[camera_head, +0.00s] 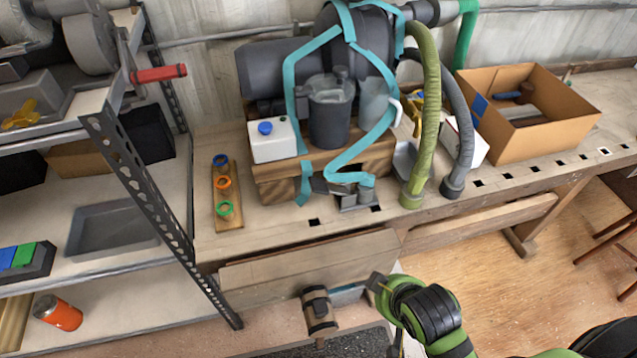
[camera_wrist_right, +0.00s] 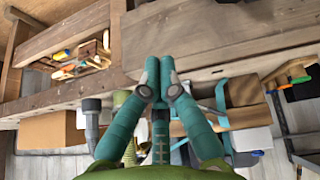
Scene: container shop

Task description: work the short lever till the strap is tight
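A teal strap (camera_head: 296,95) runs over a dark grey canister and pump and around the wooden block (camera_head: 275,180) on the workbench. Its grey metal buckle (camera_head: 352,198) is at the block's front right, with short parts sticking up; I cannot tell the lever's exact position. A loose teal tail hangs at the block's left. My left gripper is not in view.
A green hose (camera_head: 424,110) and grey hose (camera_head: 462,130) come down right of the buckle. A white container (camera_head: 272,148) and a ring board (camera_head: 217,192) are left. A cardboard box (camera_head: 545,140) stands right, a metal shelf (camera_head: 150,200) far left.

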